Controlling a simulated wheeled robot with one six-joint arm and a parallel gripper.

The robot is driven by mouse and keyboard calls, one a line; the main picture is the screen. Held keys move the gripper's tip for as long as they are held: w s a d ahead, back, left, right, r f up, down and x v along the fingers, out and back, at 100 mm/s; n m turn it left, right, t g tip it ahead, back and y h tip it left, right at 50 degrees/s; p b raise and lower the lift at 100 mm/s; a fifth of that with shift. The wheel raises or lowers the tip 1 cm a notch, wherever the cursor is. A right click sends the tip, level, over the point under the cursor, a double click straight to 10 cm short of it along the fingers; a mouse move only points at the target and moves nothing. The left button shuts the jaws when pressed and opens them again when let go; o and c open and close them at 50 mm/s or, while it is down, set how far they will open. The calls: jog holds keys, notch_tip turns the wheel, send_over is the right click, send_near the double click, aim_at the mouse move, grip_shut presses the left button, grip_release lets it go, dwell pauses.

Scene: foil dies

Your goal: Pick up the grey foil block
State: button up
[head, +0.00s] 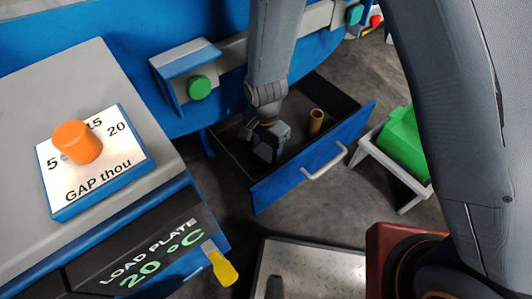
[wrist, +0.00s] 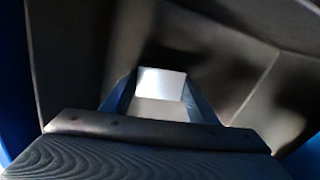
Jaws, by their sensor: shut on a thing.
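My gripper (head: 267,148) reaches down into an open blue-fronted drawer (head: 322,160). In the wrist view my gripper (wrist: 160,108) is shut on the grey foil block (wrist: 160,84), with one finger against each side. The block's top looks bright, and its nearer face is a duller grey. The dark drawer interior surrounds it. In the head view the block is mostly hidden by the gripper, and I cannot tell whether it touches the drawer floor.
A brown cylinder (head: 316,122) stands in the drawer to the gripper's right. The drawer walls are close around. A green block (head: 404,143) sits on a white stand at right. A panel with an orange knob (head: 76,143) is at left. A green knob (head: 199,87) is above the drawer.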

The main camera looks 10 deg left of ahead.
aim_at(265, 152)
notch_tip(265, 152, up, 18)
jog(key=p, duration=0.3)
jog(key=s+d+p, duration=1.1)
jog(key=d+p, duration=0.1)
jog(key=d, duration=0.1)
jog(key=shift+s+d, duration=0.3)
jog(key=shift+s, duration=0.05)
